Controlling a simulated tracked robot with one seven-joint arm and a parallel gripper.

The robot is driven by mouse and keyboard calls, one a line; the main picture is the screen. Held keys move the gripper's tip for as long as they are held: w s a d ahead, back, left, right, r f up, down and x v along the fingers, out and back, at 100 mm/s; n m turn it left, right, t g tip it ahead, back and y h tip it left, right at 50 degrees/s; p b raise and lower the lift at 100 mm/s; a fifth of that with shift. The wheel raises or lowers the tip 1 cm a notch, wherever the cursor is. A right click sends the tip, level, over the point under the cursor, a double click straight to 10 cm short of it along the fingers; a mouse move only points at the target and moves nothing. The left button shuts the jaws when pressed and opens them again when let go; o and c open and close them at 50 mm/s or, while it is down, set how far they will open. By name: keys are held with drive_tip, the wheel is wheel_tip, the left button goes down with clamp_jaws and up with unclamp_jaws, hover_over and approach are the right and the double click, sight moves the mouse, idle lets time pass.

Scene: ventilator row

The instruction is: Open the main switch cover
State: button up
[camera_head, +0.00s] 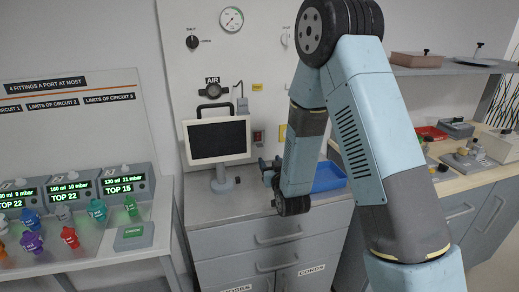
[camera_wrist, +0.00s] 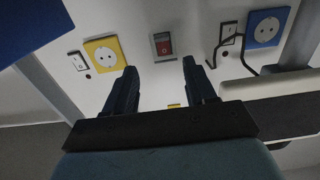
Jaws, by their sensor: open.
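The main switch (camera_wrist: 163,44) is a red rocker in a grey frame on the wall. In the wrist view it lies just beyond and between my fingertips, and it also shows in the head view (camera_head: 258,137) right of the monitor. I cannot make out the cover's edges or whether it is shut. My gripper (camera_wrist: 159,66) is open and empty, its two dark fingers pointing at the wall and apart from the switch. In the head view my gripper (camera_head: 268,167) is partly hidden by my arm, below the switch.
A yellow socket (camera_wrist: 104,54) and a blue socket (camera_wrist: 266,27) flank the switch, with a black cable (camera_wrist: 240,58) near the blue one. The monitor (camera_head: 218,139) stands close left of my gripper. A blue tray (camera_head: 328,177) lies on the counter behind my arm.

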sight(261, 146)
drive_tip(key=x, duration=1.1)
drive_tip(key=shift+w+a, duration=0.2)
drive_tip(key=shift+w, duration=0.05)
drive_tip(key=shift+c, duration=0.4)
